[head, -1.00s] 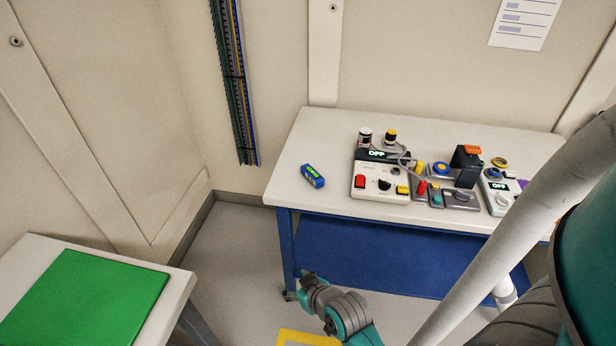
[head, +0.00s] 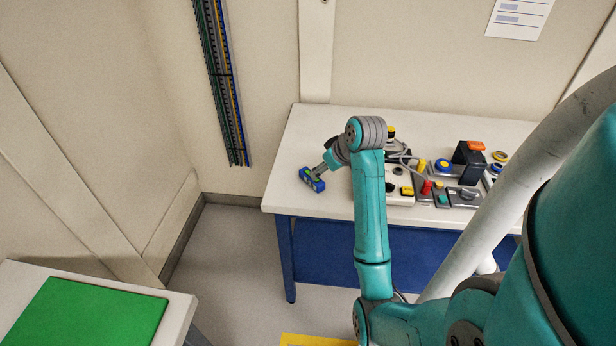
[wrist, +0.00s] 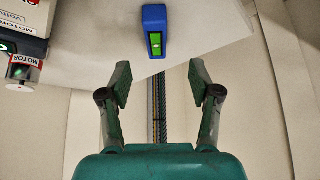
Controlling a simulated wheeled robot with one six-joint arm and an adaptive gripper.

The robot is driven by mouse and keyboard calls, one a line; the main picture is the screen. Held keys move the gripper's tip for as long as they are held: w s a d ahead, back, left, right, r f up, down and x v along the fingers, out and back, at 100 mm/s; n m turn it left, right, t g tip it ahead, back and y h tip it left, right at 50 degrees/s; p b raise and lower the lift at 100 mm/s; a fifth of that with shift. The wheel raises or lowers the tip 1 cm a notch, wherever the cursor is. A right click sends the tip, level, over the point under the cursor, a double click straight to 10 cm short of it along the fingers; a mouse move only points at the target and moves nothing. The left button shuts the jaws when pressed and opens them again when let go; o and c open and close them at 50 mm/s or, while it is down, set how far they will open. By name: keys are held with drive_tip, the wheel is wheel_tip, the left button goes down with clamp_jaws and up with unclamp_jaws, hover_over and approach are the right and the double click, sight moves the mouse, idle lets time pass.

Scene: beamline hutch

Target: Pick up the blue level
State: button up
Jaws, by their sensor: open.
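The blue level (head: 312,180) lies on the left part of the white table, near its front left edge. It has green windows on its face. In the wrist view the blue level (wrist: 155,32) sits ahead of the fingertips, roughly midway between them and apart from both. My gripper (wrist: 160,82) is open and empty there, with its two fingers spread. In the head view my gripper (head: 322,170) is close to the level and partly covers it. My arm hides part of the table behind it.
The white table (head: 300,130) also bears a control box (head: 400,190), partly hidden by my arm, and several coloured buttons and switches to the right. A green mat (head: 90,318) lies on another table at the lower left. The table's left end around the level is clear.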

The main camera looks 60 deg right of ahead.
sight(318, 182)
drive_tip(key=x, duration=0.5)
drive_tip(key=shift+w+d+f, duration=0.1)
drive_tip(key=shift+w+d, duration=0.05)
drive_tip(key=shift+d, duration=0.1)
drive_tip(key=shift+w+d+x, duration=0.1)
drive_tip(key=shift+x, duration=1.2)
drive_tip(key=shift+w+d+x, duration=0.1)
drive_tip(key=shift+w+x, duration=0.05)
drive_tip(key=shift+x, duration=1.15)
clamp_jaws()
